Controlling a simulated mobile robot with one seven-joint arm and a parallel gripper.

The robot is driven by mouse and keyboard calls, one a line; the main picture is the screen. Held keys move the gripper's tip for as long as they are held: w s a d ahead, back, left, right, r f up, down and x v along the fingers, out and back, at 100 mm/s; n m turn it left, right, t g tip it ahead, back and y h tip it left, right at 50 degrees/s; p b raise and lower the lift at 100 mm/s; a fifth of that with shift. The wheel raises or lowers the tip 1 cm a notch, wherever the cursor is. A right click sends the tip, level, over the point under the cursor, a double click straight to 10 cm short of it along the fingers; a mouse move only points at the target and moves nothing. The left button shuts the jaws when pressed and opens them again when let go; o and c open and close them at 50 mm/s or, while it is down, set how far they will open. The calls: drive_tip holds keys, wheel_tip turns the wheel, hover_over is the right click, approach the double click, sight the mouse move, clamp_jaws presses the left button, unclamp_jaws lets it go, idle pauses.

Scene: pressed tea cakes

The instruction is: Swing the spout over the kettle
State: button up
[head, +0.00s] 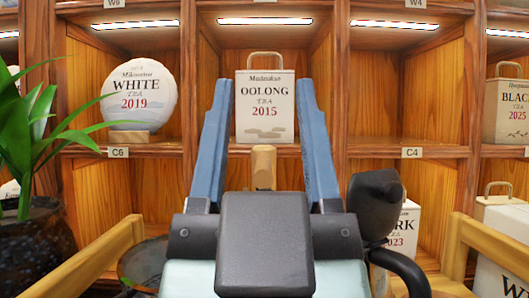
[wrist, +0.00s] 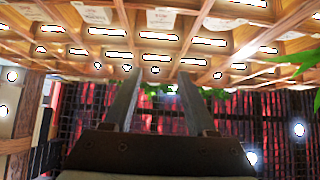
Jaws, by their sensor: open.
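My gripper (head: 264,95) fills the lower middle of the head view. Its two blue fingers stand wide apart and point up towards the shelves, with nothing held between them. In the wrist view my gripper (wrist: 154,82) also shows open and empty. A black rounded shape with a curved handle, perhaps the kettle (head: 375,205), shows just right of my gripper, partly hidden by it. I cannot make out a spout for certain in either view. A short wooden post (head: 264,167) stands behind the gripper, between the fingers; its lower part is hidden.
Wooden shelves (head: 408,153) span the back. They hold a round white tea cake (head: 140,95), an Oolong box (head: 265,115) and a Black tea box (head: 510,108). A potted plant (head: 35,235) stands at left. Wooden rails (head: 110,258) flank both sides. A dark round surface (head: 143,264) shows at left.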

wheel_tip(320, 180, up, 3)
drive_tip(key=g+h+p, duration=0.1)
drive_tip(key=g+p, duration=0.2)
drive_tip(key=p, duration=1.6)
hover_over(264, 170)
drive_tip(key=w+d, duration=0.1)
drive_tip(key=w, duration=0.1)
drive_tip(key=s+a+f+n+g+y+p, duration=0.15)
drive_tip(key=s+f+g+p, duration=0.65)
drive_tip(key=p, duration=2.4)
drive_tip(key=shift+n+t+h, duration=0.25)
drive_tip(key=shift+n+t, duration=0.1)
drive_tip(key=shift+t, duration=0.45)
drive_tip(key=w, duration=0.3)
drive_tip(key=w+f+p, duration=0.1)
drive_tip(key=w, duration=0.3)
drive_tip(key=w+p, duration=0.1)
drive_tip(key=w, duration=0.3)
drive_tip(key=shift+w+d+f, duration=0.2)
